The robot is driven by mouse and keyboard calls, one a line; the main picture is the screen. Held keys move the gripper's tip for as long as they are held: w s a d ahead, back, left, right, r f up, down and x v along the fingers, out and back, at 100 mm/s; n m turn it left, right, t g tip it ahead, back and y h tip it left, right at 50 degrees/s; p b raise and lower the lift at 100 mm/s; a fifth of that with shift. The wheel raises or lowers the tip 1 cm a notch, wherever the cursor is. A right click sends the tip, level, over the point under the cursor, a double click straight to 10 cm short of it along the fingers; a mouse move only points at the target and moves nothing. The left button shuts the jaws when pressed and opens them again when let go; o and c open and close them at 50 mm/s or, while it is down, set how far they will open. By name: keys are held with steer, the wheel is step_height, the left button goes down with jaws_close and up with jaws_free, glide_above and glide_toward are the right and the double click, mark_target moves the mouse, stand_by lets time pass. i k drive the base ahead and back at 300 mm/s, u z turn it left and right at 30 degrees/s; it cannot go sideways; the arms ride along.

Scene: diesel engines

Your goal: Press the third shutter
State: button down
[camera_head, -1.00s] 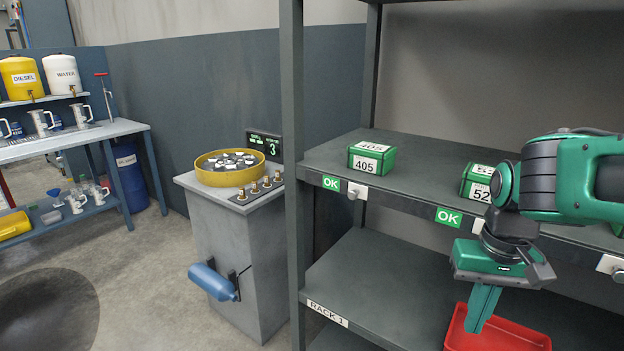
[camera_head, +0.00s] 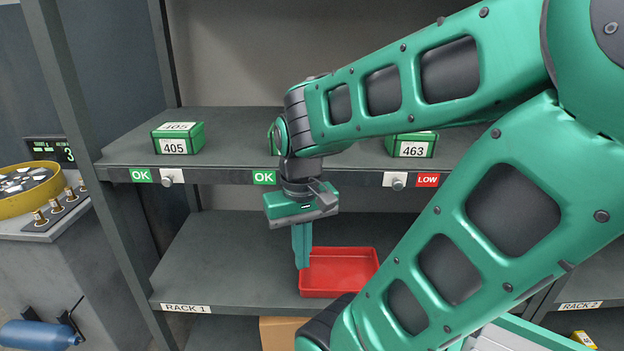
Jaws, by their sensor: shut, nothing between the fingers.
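My gripper (camera_head: 302,258) points down in front of the rack, fingers together and empty, just above or in front of the red tray. No part is labelled as a shutter, so I cannot tell which one is meant. Several brass knobs (camera_head: 56,206) stand in a row on the grey cabinet at the left edge, far from my gripper. Along the rack's shelf edge are a left knob (camera_head: 170,178) beside an OK label and a right knob (camera_head: 396,182) beside a red LOW label. My gripper and arm hide part of the shelf edge between them.
Green boxes 405 (camera_head: 175,145) and 463 (camera_head: 412,148) sit on the upper shelf; another is mostly hidden by my arm. The red tray (camera_head: 340,285) is on the lower shelf. A yellow round dish (camera_head: 30,198) and a display (camera_head: 48,150) are at left. My arm covers the right side.

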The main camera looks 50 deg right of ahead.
mark_target(396, 181)
steer(key=u, duration=0.85)
steer(key=k, duration=1.75)
steer(key=z, duration=0.45)
steer(key=i, duration=1)
steer(key=u, duration=0.05)
